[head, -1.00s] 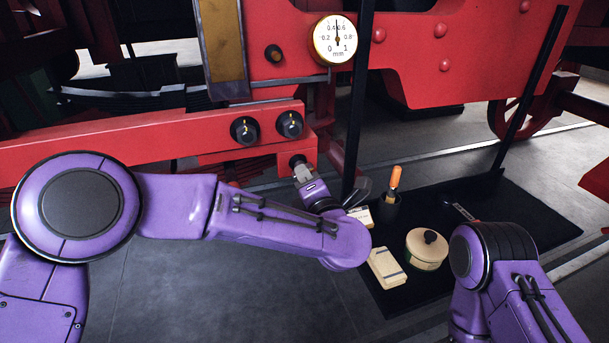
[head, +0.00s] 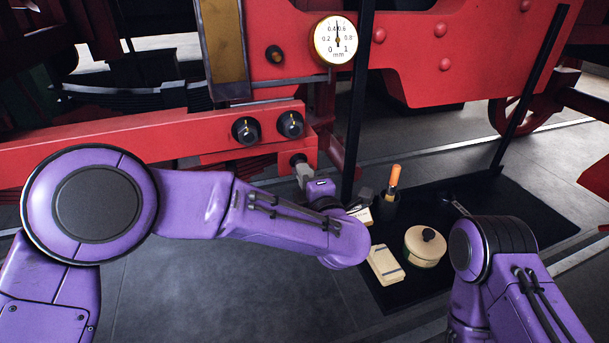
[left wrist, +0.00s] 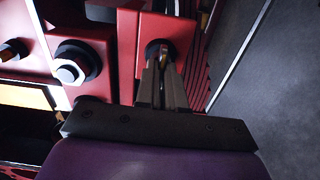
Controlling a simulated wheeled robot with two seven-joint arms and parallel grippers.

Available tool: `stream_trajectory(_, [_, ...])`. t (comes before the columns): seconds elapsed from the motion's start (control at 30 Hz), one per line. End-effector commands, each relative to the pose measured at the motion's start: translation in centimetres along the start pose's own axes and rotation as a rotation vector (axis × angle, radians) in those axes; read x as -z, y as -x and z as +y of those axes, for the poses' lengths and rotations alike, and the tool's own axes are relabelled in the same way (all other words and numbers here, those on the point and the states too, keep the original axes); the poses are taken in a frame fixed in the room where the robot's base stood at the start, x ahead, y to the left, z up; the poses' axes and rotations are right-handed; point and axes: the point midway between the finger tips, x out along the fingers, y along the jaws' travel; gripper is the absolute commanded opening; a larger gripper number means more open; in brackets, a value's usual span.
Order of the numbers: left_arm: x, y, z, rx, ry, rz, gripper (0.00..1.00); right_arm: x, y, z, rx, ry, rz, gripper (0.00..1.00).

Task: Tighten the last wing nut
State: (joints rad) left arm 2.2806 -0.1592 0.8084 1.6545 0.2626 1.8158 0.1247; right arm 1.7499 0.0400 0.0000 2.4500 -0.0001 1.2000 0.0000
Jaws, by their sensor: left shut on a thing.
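My left gripper (head: 301,166) reaches up to a dark round fitting (head: 297,158) on the lower red bracket. In the left wrist view its fingers (left wrist: 162,58) are closed together in front of this fitting (left wrist: 158,46). A small yellowish bit of the wing nut (left wrist: 163,52) shows between the fingertips; the rest of it is hidden by them. My right gripper is out of view; only part of that arm shows.
A round dial gauge (head: 336,40) is above. A dark post (head: 357,110) stands right of the gripper.

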Motion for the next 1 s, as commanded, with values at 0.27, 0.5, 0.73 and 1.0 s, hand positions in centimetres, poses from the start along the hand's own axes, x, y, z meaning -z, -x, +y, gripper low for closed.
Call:
stream_trajectory(0.27, [-0.1,0.1,-0.2,0.003,-0.004,-0.003,0.28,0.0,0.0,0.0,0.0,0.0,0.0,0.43])
stream_trajectory(0.5, [0.0,0.1,-0.1,0.002,-0.001,-0.001,0.34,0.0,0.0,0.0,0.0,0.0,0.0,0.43])
stream_trajectory(0.73, [-0.1,2.3,-0.4,-0.001,-0.002,-0.005,0.34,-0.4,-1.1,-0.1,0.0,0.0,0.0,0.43])
stream_trajectory(1.0, [-0.1,8.6,-0.4,-0.001,-0.003,-0.004,0.34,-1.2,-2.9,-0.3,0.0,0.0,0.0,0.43])
